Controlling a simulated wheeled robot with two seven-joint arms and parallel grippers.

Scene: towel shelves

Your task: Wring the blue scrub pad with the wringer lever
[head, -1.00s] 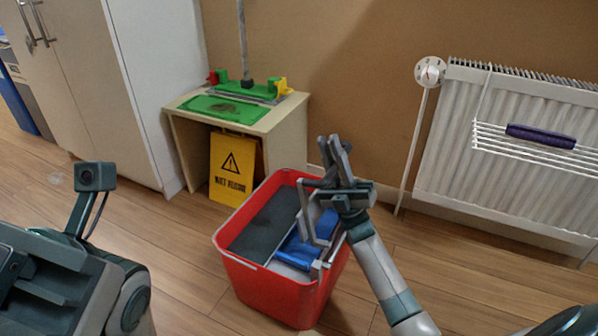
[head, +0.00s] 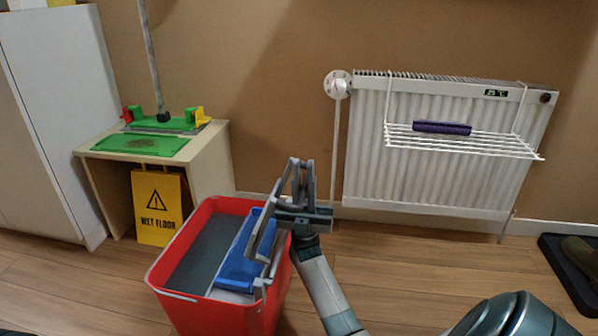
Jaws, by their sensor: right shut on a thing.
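The red bucket (head: 167,298) stands on the floor at lower centre-left. In its right half is a blue pad (head: 240,268), lying in the wringer part, partly hidden by grey bars. The grey wringer lever (head: 262,238) rises at the bucket's right side. My right gripper (head: 300,176) is above the bucket's right rim and shut on the lever; its fingers and the grey bars overlap, so the exact grip point is hard to see. My left gripper is out of view.
A wooden stand (head: 213,150) with a green tray (head: 140,145) and a mop stands behind the bucket, a yellow wet floor sign (head: 160,206) under it. A white radiator (head: 440,180) carries a rack (head: 490,146) with a purple roll (head: 441,127). A dark mat (head: 568,275) lies far right.

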